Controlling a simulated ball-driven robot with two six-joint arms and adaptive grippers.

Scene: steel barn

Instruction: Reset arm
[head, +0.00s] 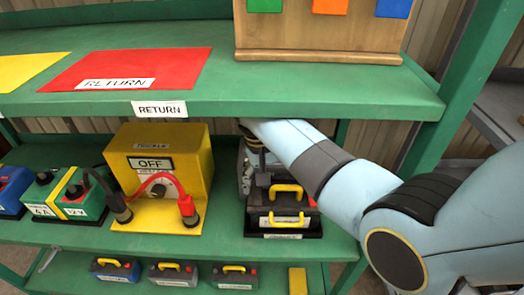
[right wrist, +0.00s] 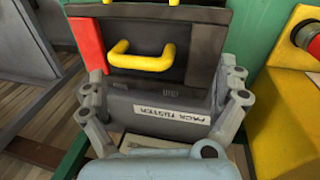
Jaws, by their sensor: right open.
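My right arm reaches in from the right in the head view, and its gripper (head: 256,165) is over the back of a dark pack tester (head: 287,232) on the middle shelf. A dark battery pack with a yellow handle (head: 286,218) sits in the tester. In the right wrist view the right gripper (right wrist: 165,112) is open. Its fingers are spread to either side of the grey tester housing (right wrist: 150,108) labelled PACK TESTER. The yellow handle (right wrist: 142,58) and a red patch show beyond it. I cannot tell whether the fingers touch the housing. My left gripper is out of view.
A yellow trickle charger box (head: 160,160) marked OFF stands left of the tester, with red and black clamps on a plate. A green battery (head: 65,195) is farther left. Small packs (head: 174,273) are on the lower shelf. The upper shelf (head: 330,95) hangs above my right forearm.

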